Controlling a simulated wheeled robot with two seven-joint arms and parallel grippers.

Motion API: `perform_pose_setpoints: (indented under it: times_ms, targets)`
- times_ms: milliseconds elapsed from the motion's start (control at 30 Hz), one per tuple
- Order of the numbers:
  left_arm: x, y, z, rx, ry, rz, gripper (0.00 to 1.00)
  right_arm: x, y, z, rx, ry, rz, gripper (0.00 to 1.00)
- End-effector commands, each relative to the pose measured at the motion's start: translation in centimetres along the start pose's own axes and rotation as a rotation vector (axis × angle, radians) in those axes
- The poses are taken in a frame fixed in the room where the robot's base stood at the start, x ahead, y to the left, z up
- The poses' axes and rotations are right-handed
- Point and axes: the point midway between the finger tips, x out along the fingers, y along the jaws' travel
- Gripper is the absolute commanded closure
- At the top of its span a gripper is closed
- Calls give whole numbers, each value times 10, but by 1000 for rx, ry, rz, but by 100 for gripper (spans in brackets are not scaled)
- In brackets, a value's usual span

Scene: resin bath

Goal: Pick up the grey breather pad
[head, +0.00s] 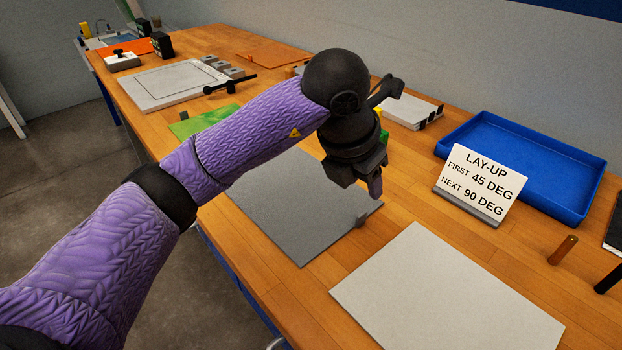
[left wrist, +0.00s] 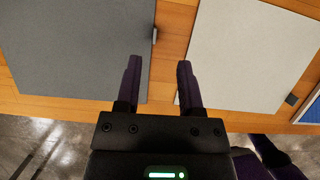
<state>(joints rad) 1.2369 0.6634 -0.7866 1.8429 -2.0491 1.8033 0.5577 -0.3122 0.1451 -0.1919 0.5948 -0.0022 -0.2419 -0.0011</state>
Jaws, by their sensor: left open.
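The grey breather pad (head: 285,205) appears to be the flat dark grey sheet on the wooden table, with a small grey tab (head: 362,221) at its right edge. My left arm hides part of its far side. In the left wrist view the pad (left wrist: 80,50) lies at the left, its tab (left wrist: 154,34) on the edge facing the fingers. My left gripper (head: 375,185) is open, empty and pointing down near the pad's right edge. In the left wrist view its fingers (left wrist: 160,62) straddle the strip of wood between the two sheets. My right gripper is not in view.
A pale sheet (head: 445,295) lies to the right. Behind it stand a lay-up sign (head: 478,184) and an empty blue tray (head: 530,165). A green sheet (head: 205,122) and a pale framed board (head: 175,85) lie farther back.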

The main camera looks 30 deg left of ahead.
Motion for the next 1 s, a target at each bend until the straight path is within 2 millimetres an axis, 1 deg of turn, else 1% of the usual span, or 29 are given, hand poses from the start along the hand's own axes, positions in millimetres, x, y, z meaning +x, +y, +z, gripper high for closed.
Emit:
perform_pose_setpoints:
  times_ms: [33, 100, 200, 267, 433, 500, 667, 767, 800, 867, 900, 1000]
  targets:
    - [13, 0, -2, -1, 5, -2, 51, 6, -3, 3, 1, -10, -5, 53]
    - [28, 0, -3, -1, 7, -3, 51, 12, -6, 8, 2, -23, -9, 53]
    - [46, 1, -4, -1, 5, -2, 51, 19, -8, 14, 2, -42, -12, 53]
    - [54, 2, -5, -2, 6, -2, 51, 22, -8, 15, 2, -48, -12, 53]
    - [88, 7, -9, -1, 6, -4, 51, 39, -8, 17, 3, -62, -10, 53]
    - [95, 7, -8, 0, 4, -3, 51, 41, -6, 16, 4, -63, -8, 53]
    - [92, 7, -7, 0, 2, -2, 51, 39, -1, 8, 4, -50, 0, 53]
    - [92, 7, -7, 0, 2, -2, 71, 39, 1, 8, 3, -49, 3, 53]
    - [92, 7, -7, 0, 2, -1, 79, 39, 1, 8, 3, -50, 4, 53]
    - [91, 7, -7, 0, 2, -2, 92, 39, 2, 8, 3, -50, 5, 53]
    - [91, 7, -7, 0, 2, -2, 100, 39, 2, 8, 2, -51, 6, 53]
    - [91, 7, -7, 0, 1, -1, 100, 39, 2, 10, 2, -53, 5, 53]
